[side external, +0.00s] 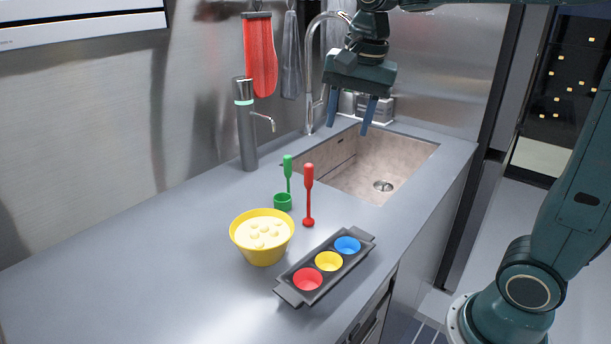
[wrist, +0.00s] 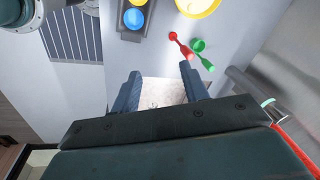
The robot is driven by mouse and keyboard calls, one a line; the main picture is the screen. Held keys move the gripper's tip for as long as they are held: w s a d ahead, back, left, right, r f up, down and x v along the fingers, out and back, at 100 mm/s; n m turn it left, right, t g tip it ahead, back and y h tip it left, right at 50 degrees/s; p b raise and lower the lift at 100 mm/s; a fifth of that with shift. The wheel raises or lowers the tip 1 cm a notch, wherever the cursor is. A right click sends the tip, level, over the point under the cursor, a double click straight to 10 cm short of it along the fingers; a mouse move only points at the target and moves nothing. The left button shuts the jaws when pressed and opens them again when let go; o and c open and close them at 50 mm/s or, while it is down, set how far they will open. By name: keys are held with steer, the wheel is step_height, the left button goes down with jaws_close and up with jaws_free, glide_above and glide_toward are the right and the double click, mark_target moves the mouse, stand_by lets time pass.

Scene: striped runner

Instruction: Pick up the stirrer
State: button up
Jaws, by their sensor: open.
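A red stirrer-like tool (side external: 309,190) stands on the grey counter, with a thick handle on top, a thin stem and a small rounded foot. It also shows in the wrist view (wrist: 186,50), beyond the fingertips. Just left of it in the side view is a green tool (side external: 288,166) with an upright handle and a small cup (side external: 283,202) at its foot; I cannot tell whether they are one piece. My gripper (side external: 349,131) is open and empty, pointing down above the sink, higher than both tools and behind them. It also shows in the wrist view (wrist: 160,69).
A yellow bowl (side external: 252,249) with pale contents and a dark tray (side external: 290,293) with red, yellow and blue cups stand in front. The sink (side external: 405,155) lies below my gripper. A dispenser (side external: 245,135) and a tall faucet (side external: 309,95) rise at the back.

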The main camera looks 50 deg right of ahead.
mark_target(309, 164)
steer(key=w+d+f+m+g, duration=0.1)
steer(key=w+m, duration=0.3)
steer(key=w, duration=0.1)
steer(key=w+d+f+m+g, duration=0.1)
steer(key=w+m, duration=0.3)
steer(key=w, duration=0.1)
steer(key=shift+w+d+f, duration=0.25)
steer(key=shift+w+f, duration=0.1)
steer(key=shift+f, duration=4.35)
steer(key=shift+f, duration=2.6)
jaws_close()
